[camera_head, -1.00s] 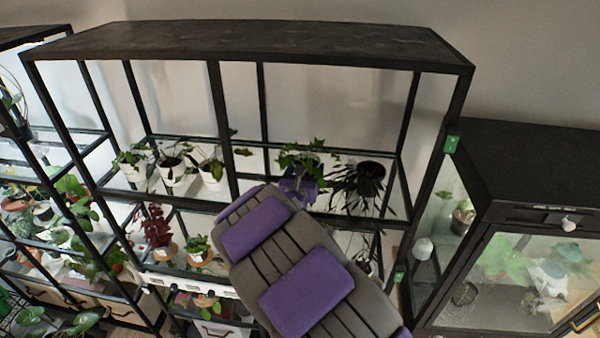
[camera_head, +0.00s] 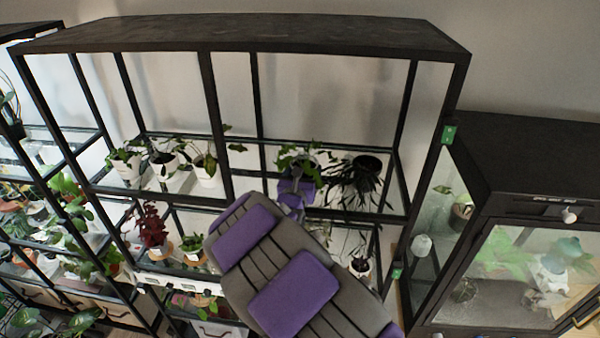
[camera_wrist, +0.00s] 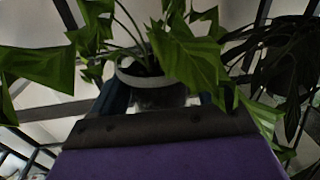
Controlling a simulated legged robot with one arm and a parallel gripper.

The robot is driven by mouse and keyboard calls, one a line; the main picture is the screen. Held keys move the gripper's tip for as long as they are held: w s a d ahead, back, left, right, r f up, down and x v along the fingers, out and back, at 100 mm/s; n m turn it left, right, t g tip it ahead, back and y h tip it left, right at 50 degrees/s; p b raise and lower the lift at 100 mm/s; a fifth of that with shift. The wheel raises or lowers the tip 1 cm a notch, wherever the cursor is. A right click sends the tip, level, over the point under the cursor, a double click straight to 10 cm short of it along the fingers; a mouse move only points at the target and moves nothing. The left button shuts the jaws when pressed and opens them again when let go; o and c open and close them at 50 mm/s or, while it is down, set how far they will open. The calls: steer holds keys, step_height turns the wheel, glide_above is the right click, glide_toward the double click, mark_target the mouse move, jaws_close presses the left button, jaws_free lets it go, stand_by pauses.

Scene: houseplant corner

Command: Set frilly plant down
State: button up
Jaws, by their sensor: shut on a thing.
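The frilly plant (camera_head: 301,162), with jagged green leaves, is at the shelf rack's upper glass shelf (camera_head: 340,200), right of the middle post. My gripper (camera_head: 296,188) is shut on its pot, at the end of my purple and grey arm. In the wrist view the frilly plant (camera_wrist: 190,55) rises from a pale-rimmed pot (camera_wrist: 150,78) between my gripper's fingers (camera_wrist: 160,98). The pot's base is hidden, so I cannot tell whether it touches the glass.
A dark trailing plant (camera_head: 360,178) stands close on the right. Several white-potted plants (camera_head: 165,165) stand left of the middle post (camera_head: 213,120). The rack's black top (camera_head: 240,35) lies above. A glass cabinet (camera_head: 520,220) stands at the right.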

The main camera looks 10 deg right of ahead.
steer(key=shift+a+f, duration=0.1)
steer(key=shift+a+f, duration=0.1)
steer(key=shift+a, duration=0.2)
steer(key=o, duration=0.8)
steer(key=shift+a, duration=0.2)
steer(key=shift+o, duration=1.3)
steer(key=shift+d, duration=0.45)
steer(key=shift+a, duration=0.1)
